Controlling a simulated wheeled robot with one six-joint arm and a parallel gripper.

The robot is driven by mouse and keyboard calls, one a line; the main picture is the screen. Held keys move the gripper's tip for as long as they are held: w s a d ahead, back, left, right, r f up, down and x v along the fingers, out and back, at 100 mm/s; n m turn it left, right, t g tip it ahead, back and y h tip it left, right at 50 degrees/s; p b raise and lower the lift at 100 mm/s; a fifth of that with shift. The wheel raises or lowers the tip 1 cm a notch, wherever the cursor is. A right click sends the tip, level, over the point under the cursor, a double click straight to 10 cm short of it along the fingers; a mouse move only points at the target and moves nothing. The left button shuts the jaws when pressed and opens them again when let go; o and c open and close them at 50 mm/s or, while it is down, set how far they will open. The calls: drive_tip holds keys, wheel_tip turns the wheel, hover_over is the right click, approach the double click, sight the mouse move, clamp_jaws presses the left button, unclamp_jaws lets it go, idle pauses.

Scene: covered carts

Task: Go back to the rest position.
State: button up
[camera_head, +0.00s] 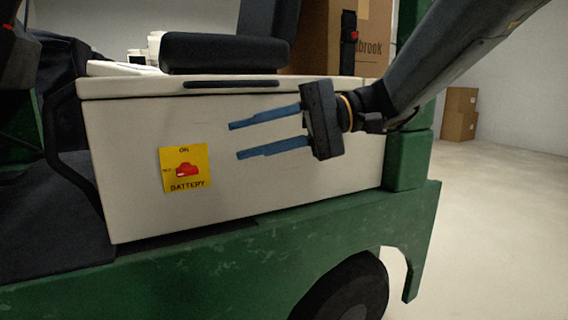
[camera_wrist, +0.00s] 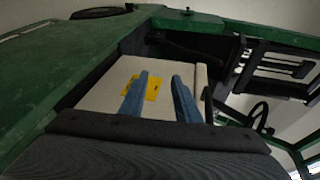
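My gripper (camera_head: 236,140) has two blue fingers held apart with nothing between them. It is in front of the white side panel of a green vehicle, to the right of a yellow battery plate (camera_head: 185,168) with a red switch (camera_head: 187,170). The plate reads ON and BATTERY. In the wrist view my gripper (camera_wrist: 160,82) shows both blue fingers apart, and the yellow plate (camera_wrist: 153,88) lies partly behind them. I cannot tell the exact gap between the fingertips and the panel.
The white panel (camera_head: 240,190) sits above the green chassis (camera_head: 180,280), with a black wheel (camera_head: 345,293) below. A dark seat pad (camera_head: 225,52) and a cardboard box (camera_head: 375,40) are above.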

drive_tip(key=s+a+f+g+h, duration=0.1)
drive_tip(key=s+a+f+h, duration=0.25)
drive_tip(key=s+f, duration=0.55)
drive_tip(key=s+d+f+n+t+h+p, duration=0.1)
drive_tip(key=s+d+f+n+t+h, duration=0.2)
drive_tip(key=s+f+h, duration=0.4)
drive_tip(key=s+d+f+n+t+h, duration=0.1)
drive_tip(key=s+d+f+n+h, duration=0.3)
drive_tip(key=f, duration=0.5)
drive_tip(key=d+r+m+p, duration=0.4)
drive_tip(key=d+r+p, duration=0.6)
drive_tip(key=r+p, duration=0.4)
drive_tip(key=d+r+m+p, duration=0.4)
drive_tip(key=d+r+p, duration=0.7)
drive_tip(key=p, duration=1.3)
wheel_tip(320, 180, up, 4)
drive_tip(key=shift+s+r+h, duration=0.15)
drive_tip(key=shift+s+h, duration=0.15)
drive_tip(key=shift+h, duration=0.05)
